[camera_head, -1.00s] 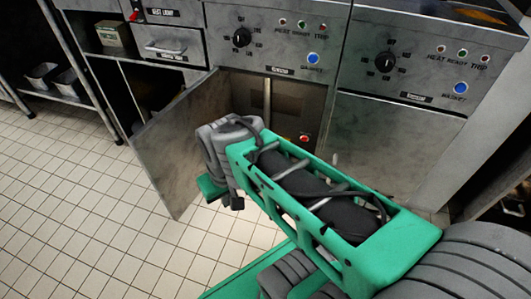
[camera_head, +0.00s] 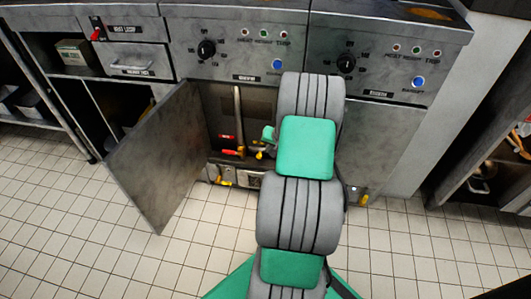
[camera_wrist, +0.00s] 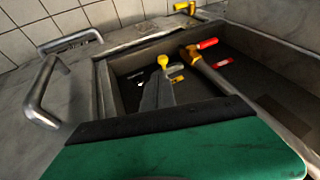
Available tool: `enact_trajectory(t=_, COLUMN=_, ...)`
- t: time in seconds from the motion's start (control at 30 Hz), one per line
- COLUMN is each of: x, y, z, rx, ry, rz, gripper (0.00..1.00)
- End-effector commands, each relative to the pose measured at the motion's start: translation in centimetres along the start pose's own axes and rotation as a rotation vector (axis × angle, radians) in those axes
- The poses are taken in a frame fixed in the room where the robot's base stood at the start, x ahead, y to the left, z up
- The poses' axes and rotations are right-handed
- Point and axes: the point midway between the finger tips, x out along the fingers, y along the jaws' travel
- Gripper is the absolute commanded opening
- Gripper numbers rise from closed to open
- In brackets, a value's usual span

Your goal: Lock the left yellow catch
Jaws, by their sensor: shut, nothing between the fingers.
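A yellow catch (camera_head: 225,183) sits at the lower left of the open cabinet bay, on a low metal strip near the floor. It appears to be the yellow piece at the top of the wrist view (camera_wrist: 185,7). Another yellow catch (camera_head: 365,199) shows at the lower right, beside my arm. My gripper (camera_wrist: 156,88) is shut and empty, pointing into the bay, apart from the left catch. In the head view, my arm hides most of it. A yellow knob-like piece (camera_wrist: 163,60) shows at its tip; I cannot tell whether they touch.
A pipe (camera_head: 239,107) with a red-handled valve (camera_head: 228,140) stands inside the bay. An open door (camera_head: 158,157) swings out on the left. Two metal handles (camera_wrist: 42,92) (camera_wrist: 70,41) show in the wrist view. The tiled floor (camera_head: 60,225) at left is clear.

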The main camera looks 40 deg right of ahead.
Motion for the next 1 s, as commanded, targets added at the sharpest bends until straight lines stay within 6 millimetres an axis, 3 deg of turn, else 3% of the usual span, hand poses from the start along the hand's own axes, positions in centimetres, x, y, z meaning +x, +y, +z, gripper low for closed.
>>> enact_trajectory(t=0.1, x=0.5, y=1.1, z=-0.4, rx=0.024, ry=0.014, rz=-0.003, gripper=0.00)
enact_trajectory(t=0.47, x=1.4, y=1.1, z=-0.3, rx=0.021, ry=0.012, rz=-0.002, gripper=0.00)
enact_trajectory(t=0.8, x=8.1, y=1.2, z=-0.3, rx=0.020, ry=0.012, rz=-0.001, gripper=0.00)
enact_trajectory(t=1.0, x=10.3, y=1.1, z=-0.4, rx=0.021, ry=0.012, rz=-0.001, gripper=0.00)
